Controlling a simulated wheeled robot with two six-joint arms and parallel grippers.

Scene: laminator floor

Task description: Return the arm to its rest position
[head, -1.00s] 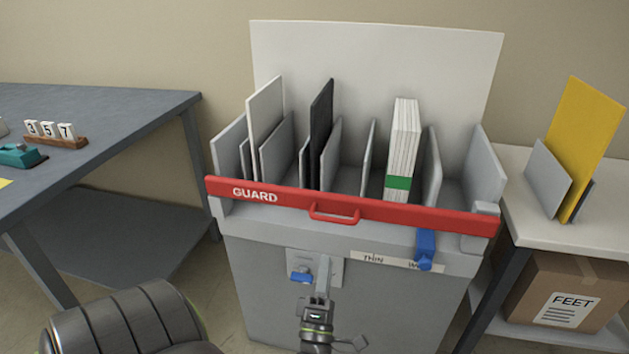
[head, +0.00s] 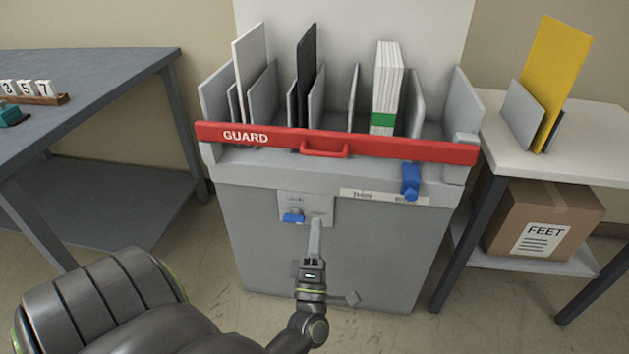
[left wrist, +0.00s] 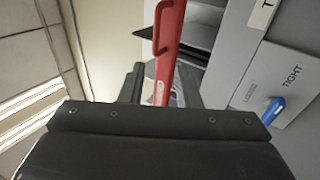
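My left gripper (head: 315,228) shows in the head view at lower middle, in front of the grey machine's front face. Its light grey finger end overlaps the lower right of a small control plate (head: 290,201) with a blue knob (head: 293,217). I cannot tell whether it touches the plate. I see nothing held, and the finger gap is hidden from this angle. In the left wrist view the dark gripper body fills the bottom, with the machine beyond. The left arm is bent, coming from the lower left. My right gripper is not in view.
The machine has a red guard bar (head: 390,149) across its front, a blue clip (head: 410,181) and upright boards in slots. A dark table (head: 95,75) stands left. A white-topped table (head: 510,165) with a box (head: 555,218) below stands right. Floor in front is clear.

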